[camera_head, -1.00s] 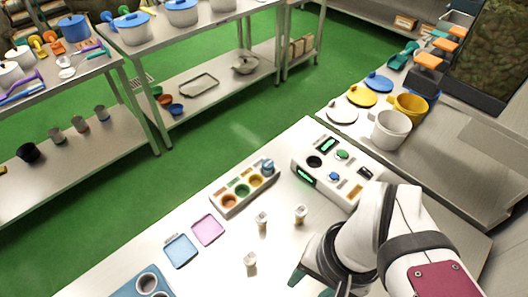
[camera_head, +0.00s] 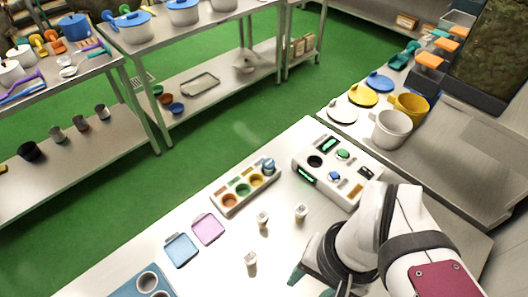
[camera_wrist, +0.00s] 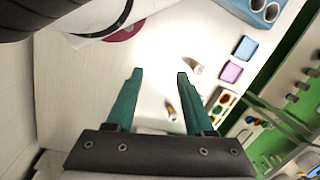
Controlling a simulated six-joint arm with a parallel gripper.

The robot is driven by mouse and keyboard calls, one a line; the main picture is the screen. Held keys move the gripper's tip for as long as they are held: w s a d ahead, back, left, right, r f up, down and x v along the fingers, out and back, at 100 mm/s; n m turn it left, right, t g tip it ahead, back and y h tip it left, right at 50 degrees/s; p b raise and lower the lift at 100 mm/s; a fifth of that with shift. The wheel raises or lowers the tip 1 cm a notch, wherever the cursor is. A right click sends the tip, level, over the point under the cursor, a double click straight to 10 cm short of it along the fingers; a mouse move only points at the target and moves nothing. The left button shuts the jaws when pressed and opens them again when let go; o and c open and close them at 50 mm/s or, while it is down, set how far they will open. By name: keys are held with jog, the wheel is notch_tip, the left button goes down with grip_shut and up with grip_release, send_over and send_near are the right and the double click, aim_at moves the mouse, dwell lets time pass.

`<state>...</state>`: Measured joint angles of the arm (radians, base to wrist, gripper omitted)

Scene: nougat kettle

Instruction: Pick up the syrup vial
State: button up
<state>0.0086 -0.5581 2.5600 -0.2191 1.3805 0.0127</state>
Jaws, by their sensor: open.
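Three small whitish vials stand apart on the pale table: one nearest the front (camera_head: 251,259), one in the middle (camera_head: 262,219) and one to the right (camera_head: 301,212). The frames do not show which is the syrup vial. My gripper (camera_head: 311,284) is right of the front vial, with dark green fingers parted and nothing between them. In the wrist view my gripper (camera_wrist: 160,75) is also open and empty. One vial (camera_wrist: 194,66) shows just beyond the right fingertip, and another (camera_wrist: 171,112) shows near that finger's inner side. The third is not clear there.
A rack with coloured wells (camera_head: 232,207) stands behind the vials, beside a white device with buttons (camera_head: 321,181). A pink tray (camera_head: 208,229), a blue tray (camera_head: 181,250) and a blue holder with cups (camera_head: 127,284) lie to the left. Bare table surrounds the vials.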

jog(key=o, duration=0.3)
jog(key=n+t+h, duration=0.4)
jog(key=n+h, duration=0.7)
jog(key=n, duration=1.4)
send_near(257, 221)
jog(key=s+d+r, duration=0.1)
jog(key=d, duration=0.1)
jog(key=s+d+r, duration=0.1)
jog(key=s, duration=0.1)
jog(key=s+d+r, duration=0.2)
jog(key=shift+d, duration=0.35)
jog(key=a+f+n+t, duration=0.4)
jog(key=a+n, duration=0.3)
jog(key=shift+w+a+f+n+t+y, duration=0.15)
jog(key=shift+a+f+n+t+y, duration=0.15)
jog(key=shift+f+t, duration=0.1)
jog(key=x, duration=1.5)
jog(key=shift+d+r, duration=0.25)
jog(key=shift+d, duration=0.2)
jog(key=shift+c, duration=0.2)
